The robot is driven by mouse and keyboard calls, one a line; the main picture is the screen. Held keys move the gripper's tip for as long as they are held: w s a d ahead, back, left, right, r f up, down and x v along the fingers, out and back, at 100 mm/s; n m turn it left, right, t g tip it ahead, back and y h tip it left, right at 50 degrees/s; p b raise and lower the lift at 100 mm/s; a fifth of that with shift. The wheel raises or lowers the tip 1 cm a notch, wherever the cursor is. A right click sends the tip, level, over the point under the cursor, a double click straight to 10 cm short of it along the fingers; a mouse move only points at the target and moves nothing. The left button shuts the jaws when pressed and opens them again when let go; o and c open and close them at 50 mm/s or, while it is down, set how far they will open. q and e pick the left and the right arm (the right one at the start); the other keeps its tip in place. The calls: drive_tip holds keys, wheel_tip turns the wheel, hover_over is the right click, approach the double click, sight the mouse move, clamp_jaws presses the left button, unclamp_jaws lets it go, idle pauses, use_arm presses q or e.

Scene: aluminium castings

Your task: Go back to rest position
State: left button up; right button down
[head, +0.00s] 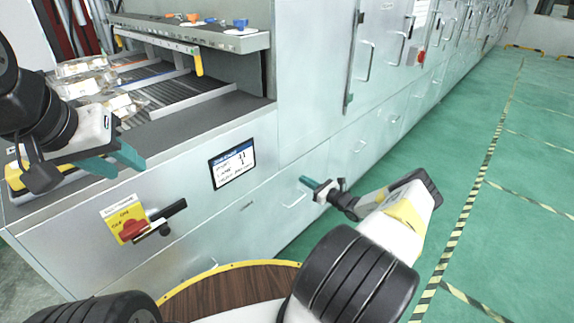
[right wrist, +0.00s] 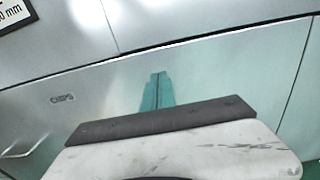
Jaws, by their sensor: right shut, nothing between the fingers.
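My left gripper (head: 122,163) is at the left in the head view, in front of and above the machine's near ledge. Its two teal fingers look apart, with nothing seen between them. My right gripper (head: 308,183) is near the middle, in front of the machine's lower panels. In the right wrist view its teal fingers (right wrist: 157,92) are together and empty, with a plain metal panel behind them. Several pale castings (head: 85,86) lie at the infeed, to the left, partly hidden by my left arm.
The long metal machine (head: 310,110) runs along the left and back. A red rotary switch (head: 132,230) and a small display (head: 233,164) are on its front. A shelf (head: 190,35) overhangs the slatted infeed (head: 180,92). Green floor (head: 480,220) at the right is clear.

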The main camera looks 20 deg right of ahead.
drive_tip(key=v, duration=0.8)
drive_tip(key=a+r+n+g+y, duration=0.3)
drive_tip(key=a+r+n+g, duration=0.5)
drive_tip(key=a+r+n, duration=0.5)
drive_tip(key=s+a+r+n+g+h, duration=0.2)
drive_tip(key=s+a+r+n+g, duration=0.15)
drive_tip(key=r, duration=0.45)
drive_tip(key=s+a+r+n+g+h, duration=0.1)
drive_tip(key=s+a+r+n+g, duration=0.2)
drive_tip(key=r, duration=0.6)
drive_tip(key=s+a+r+n+t+h, duration=0.1)
drive_tip(key=s+r+n+h, duration=0.1)
drive_tip(key=s+r, duration=0.3)
drive_tip(key=s+a+r+n+t+h, duration=0.1)
drive_tip(key=s+r+n, duration=0.4)
drive_tip(key=s, duration=0.7)
drive_tip(key=s+a+r+n+t+h, duration=0.2)
drive_tip(key=s+r+n+t+h, duration=0.1)
drive_tip(key=s+r, duration=0.4)
drive_tip(key=shift+s+n+h, duration=0.45)
drive_tip(key=shift+s+h, duration=0.05)
drive_tip(key=shift+s, duration=0.45)
drive_tip(key=shift+r, duration=0.1)
